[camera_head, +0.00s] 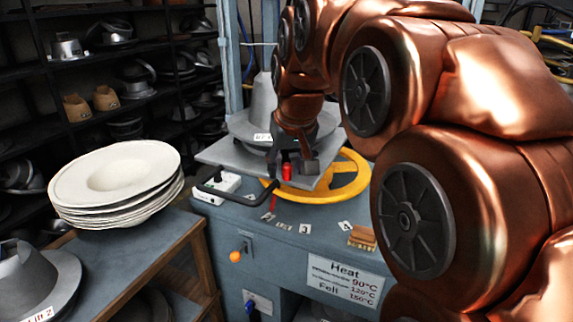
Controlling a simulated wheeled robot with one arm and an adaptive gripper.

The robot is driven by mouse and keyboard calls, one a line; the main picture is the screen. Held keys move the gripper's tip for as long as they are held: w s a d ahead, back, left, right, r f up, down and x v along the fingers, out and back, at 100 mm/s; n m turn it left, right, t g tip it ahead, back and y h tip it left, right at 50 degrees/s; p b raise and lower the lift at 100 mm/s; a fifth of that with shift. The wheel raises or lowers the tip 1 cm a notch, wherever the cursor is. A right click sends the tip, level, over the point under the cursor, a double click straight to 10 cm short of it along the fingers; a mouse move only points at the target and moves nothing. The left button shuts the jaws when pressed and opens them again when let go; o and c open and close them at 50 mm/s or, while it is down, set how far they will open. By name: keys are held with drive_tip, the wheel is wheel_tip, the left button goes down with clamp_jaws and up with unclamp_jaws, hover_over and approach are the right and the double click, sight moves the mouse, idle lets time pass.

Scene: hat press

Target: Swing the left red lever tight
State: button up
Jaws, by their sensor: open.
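A short red upright grip (287,173) stands at the front of the press, close to the yellow handwheel. A thin red piece (269,208) lies lower and a little to the left, on the press top near its front edge. I cannot tell whether the two are parts of one lever. My gripper (291,166) points down at the red grip with its dark fingers apart, one on either side of it in the picture. I cannot tell whether a finger touches it. The base of the grip is partly hidden.
The yellow handwheel (345,180) lies just right of my gripper. A black curved handle (240,198) is at its left, beside a white box (218,186). A grey metal cone form (262,100) stands behind. White felt hats (115,180) are stacked at left. My copper arm fills the right.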

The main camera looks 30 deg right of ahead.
drive_tip(key=v, duration=1.2)
drive_tip(key=shift+a, duration=0.1)
drive_tip(key=shift+f, duration=0.1)
drive_tip(key=s+a+f+n+g+p, duration=0.1)
drive_tip(key=s+a+f, duration=0.3)
drive_tip(key=f, duration=0.5)
drive_tip(key=s+a+f+n+g+p, duration=0.1)
drive_tip(key=s+a+f+g, duration=0.2)
drive_tip(key=s+f, duration=0.5)
drive_tip(key=s+a+f+n+g+y+p, duration=0.1)
drive_tip(key=s+a+f, duration=0.4)
drive_tip(key=f, duration=0.6)
drive_tip(key=shift+s+g, duration=0.5)
drive_tip(key=shift+s, duration=0.3)
drive_tip(key=shift+a, duration=0.1)
